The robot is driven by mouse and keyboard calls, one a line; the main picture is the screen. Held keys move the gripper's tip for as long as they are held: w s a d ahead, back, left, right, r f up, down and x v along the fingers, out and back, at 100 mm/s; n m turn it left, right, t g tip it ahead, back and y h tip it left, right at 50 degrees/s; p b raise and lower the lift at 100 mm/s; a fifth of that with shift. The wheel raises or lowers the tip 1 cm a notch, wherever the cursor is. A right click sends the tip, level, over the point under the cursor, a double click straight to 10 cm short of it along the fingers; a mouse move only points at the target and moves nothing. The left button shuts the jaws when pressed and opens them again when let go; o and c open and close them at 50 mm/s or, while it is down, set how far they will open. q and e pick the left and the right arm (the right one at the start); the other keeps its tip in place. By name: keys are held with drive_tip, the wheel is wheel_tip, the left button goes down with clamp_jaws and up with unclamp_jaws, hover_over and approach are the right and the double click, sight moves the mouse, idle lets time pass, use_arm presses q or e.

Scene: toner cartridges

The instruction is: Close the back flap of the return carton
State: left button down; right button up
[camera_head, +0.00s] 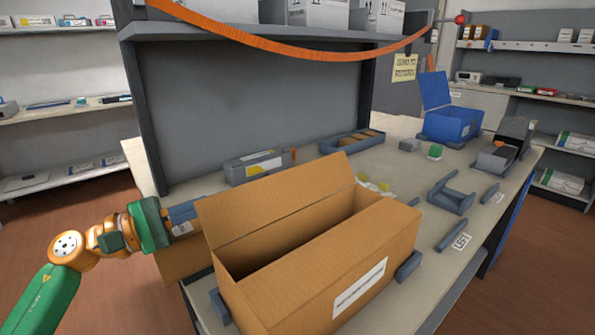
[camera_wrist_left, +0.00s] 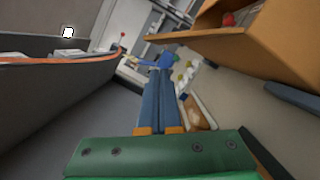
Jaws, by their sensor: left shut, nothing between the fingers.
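The brown return carton (camera_head: 317,285) stands on the near part of the bench, its top partly open onto a dark inside. Its back flap (camera_head: 280,195) stands up, tilted, along the far side. My left gripper (camera_head: 184,211) is at the left, behind the flap's left end; its blue fingers are shut and empty, with the tips partly hidden by the flap. In the left wrist view the shut fingers (camera_wrist_left: 160,98) point forward, and the carton (camera_wrist_left: 262,45) is at the upper right, apart from them. My right gripper is not in view.
A grey panel with a shelf (camera_head: 240,32) rises behind the bench. A grey toner box (camera_head: 252,167) lies behind the flap. A blue open bin (camera_head: 452,122), a grey cradle (camera_head: 450,196) and small parts are to the right. An orange band (camera_head: 300,47) hangs across the top.

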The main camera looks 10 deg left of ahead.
sight(268, 180)
use_arm(q)
drive_tip(key=shift+w+d, duration=0.35)
drive_tip(key=shift+w, duration=0.05)
drive_tip(key=shift+w+d+r+p, duration=0.15)
drive_tip(key=shift+r+p, duration=0.1)
drive_tip(key=shift+p, duration=0.1)
drive_tip(key=p+x, duration=0.4)
drive_tip(key=x, duration=0.4)
drive_tip(key=shift+w+d, duration=0.1)
drive_tip(key=shift+d, duration=0.1)
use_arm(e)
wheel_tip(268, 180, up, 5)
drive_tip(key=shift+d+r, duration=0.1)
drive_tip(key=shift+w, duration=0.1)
use_arm(q)
drive_tip(key=shift+m, duration=0.3)
drive_tip(key=shift+d+r+b, duration=0.1)
drive_tip(key=shift+b, duration=0.25)
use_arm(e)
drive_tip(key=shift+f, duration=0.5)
